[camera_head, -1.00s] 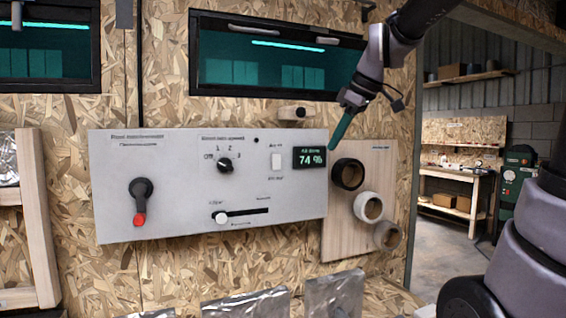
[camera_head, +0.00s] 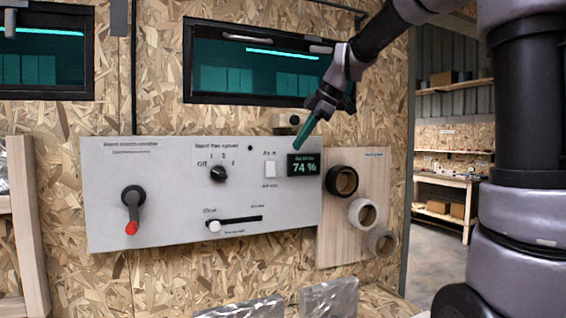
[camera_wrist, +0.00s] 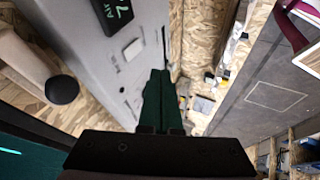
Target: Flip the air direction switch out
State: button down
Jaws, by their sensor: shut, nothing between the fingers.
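The air direction switch is a small white rocker (camera_head: 270,170) on the light grey control panel (camera_head: 110,215), between the fan knob and the display. It also shows in the wrist view as a white rocker (camera_wrist: 132,48) beside the display. Its tilt is too small to tell. My gripper (camera_head: 297,146) has long dark green fingers that are shut and empty. In the head view the tips appear just above the display, up and right of the switch. In the wrist view the fingers (camera_wrist: 158,74) point along the panel and appear apart from the switch.
A display reading 74 % (camera_head: 304,166) is right of the switch. The fan knob (camera_head: 218,174), a slider (camera_head: 214,227) and a red-tipped lever (camera_head: 131,227) share the panel. Ring-shaped rolls (camera_head: 342,181) stick out at the right.

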aim_at(276, 168)
jog(key=w+x, duration=0.1)
jog(key=x, duration=0.6)
jog(key=w+r+x, duration=0.1)
jog(key=x, duration=0.3)
jog(key=shift+w+a+f, duration=0.2)
jog(key=shift+w, duration=0.2)
jog(key=shift+w+a, duration=0.1)
jog(key=shift+w, duration=0.25)
jog(key=shift+w+a+f, duration=0.1)
jog(key=shift+w+f, duration=0.05)
jog(key=shift+w, duration=0.1)
